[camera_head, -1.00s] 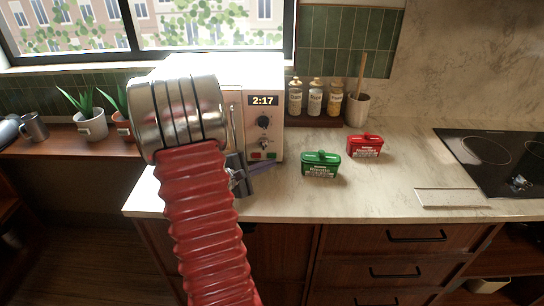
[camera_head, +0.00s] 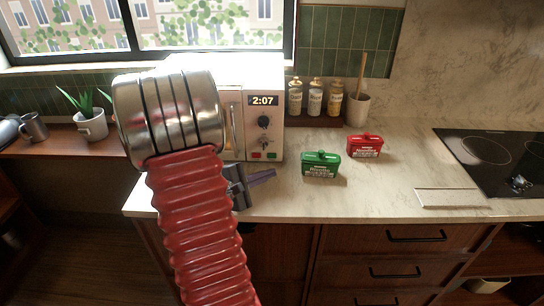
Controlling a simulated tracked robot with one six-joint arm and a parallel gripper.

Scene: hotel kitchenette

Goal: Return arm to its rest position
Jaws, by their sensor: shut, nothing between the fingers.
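My arm, with a red ribbed sleeve and a banded metal joint, rises in front of the microwave (camera_head: 268,140) and hides its left part. My gripper (camera_head: 262,178) shows to the right of the sleeve, over the counter's front left part and in front of the microwave's base. Its dark fingers are shut and point right, with nothing held. The gripper is apart from the green box (camera_head: 320,165), which stands to its right on the counter.
A red box (camera_head: 364,147) stands behind the green one. Several bottles (camera_head: 314,99) and a utensil pot (camera_head: 358,110) line the back wall. A black cooktop (camera_head: 500,155) is at the right. A potted plant (camera_head: 91,124) and a mug (camera_head: 33,127) stand left. The counter's middle front is clear.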

